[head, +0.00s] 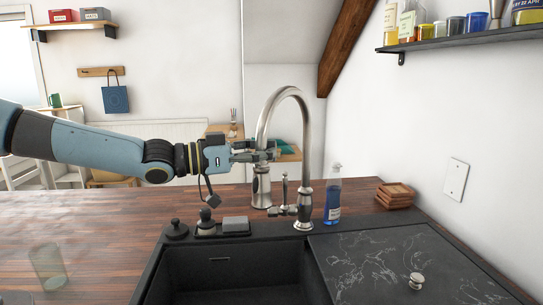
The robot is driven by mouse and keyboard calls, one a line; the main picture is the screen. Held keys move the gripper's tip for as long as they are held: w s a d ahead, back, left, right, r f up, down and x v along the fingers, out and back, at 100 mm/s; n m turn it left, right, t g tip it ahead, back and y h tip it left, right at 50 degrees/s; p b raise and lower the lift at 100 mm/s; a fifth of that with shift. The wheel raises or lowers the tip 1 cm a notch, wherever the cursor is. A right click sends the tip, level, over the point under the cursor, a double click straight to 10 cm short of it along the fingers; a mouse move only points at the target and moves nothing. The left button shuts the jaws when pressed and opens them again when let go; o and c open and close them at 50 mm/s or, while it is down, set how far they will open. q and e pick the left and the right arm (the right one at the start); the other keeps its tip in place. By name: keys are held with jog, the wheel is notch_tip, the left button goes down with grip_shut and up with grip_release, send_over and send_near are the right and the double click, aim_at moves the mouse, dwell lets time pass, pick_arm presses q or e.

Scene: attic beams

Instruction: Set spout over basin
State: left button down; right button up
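The tall brushed-metal faucet stands at the back edge of the dark sink, its spout (287,92) arching up and then down on the left to a wide nozzle end. The nozzle appears behind the basin's rear edge, not over the basin opening. The black basin (225,272) is at the bottom middle, empty where visible. My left gripper (268,151) reaches in from the left at the spout's hanging part, with its fingers overlapping the pipe. I cannot tell whether they grip it. My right gripper is out of view.
A blue soap bottle (333,200) stands right of the faucet, near stacked wooden coasters (395,195). A dark stopper (176,230), a small dispenser (206,222) and a grey sponge (235,224) line the rear rim. A glass (48,266) stands on the left counter.

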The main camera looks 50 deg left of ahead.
pick_arm(q)
jog(key=c, duration=1.5)
grip_release()
jog(key=shift+s+d+r, duration=0.3)
jog(key=shift+s+r, duration=0.15)
jog(key=shift+s, duration=0.1)
jog(key=o, duration=0.4)
jog(key=shift+w+a+f, duration=0.1)
